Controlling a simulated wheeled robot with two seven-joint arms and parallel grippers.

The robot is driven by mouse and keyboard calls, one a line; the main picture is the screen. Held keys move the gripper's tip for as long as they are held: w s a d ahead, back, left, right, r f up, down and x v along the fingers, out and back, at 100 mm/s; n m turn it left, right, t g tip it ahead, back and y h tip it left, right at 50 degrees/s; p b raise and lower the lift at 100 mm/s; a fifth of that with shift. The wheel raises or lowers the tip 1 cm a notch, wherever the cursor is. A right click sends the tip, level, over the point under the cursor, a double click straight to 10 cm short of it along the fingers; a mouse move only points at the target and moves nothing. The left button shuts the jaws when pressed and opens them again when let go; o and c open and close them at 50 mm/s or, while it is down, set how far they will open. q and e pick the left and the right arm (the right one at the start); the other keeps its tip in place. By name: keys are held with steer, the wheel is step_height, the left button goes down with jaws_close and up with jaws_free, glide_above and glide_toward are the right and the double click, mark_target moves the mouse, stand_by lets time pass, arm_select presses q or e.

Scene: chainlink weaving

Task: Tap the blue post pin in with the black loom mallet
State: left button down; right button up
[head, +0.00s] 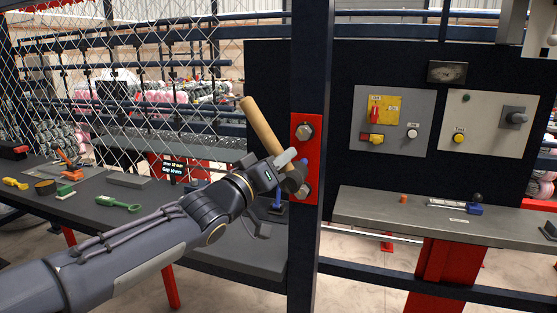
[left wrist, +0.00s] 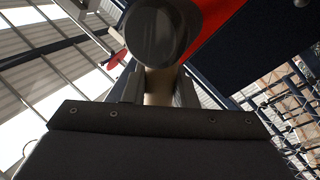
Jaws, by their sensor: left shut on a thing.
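My left gripper (head: 278,165) is shut on the wooden handle of the black loom mallet (head: 262,127). The handle tilts up and left, and the black head is at its lower end, in front of the red plate (head: 305,121) on the dark post. In the left wrist view the round black mallet head (left wrist: 163,32) fills the top middle, with the pale handle between the fingers (left wrist: 158,88). The blue post pin (head: 303,161) shows small on the red plate, just above and right of the head. I cannot tell whether they touch. My right gripper is not in view.
Two large bolts (head: 304,132) sit on the red plate above and below the pin. A dark bench (head: 90,220) with tools stands left, by the chainlink mesh (head: 110,90). A grey shelf (head: 370,208) with small items and control panels (head: 395,118) are on the right.

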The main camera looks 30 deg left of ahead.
arm_select(q)
steer(key=shift+w+r, duration=0.1)
steer(key=shift+w+a+p, duration=0.15)
steer(key=shift+w+p, duration=0.25)
steer(key=shift+w, duration=0.3)
steer(key=s, duration=0.2)
steer(key=s+d+b, duration=0.1)
steer(key=s, duration=0.1)
steer(key=shift+s, duration=0.4)
stand_by(0.3)
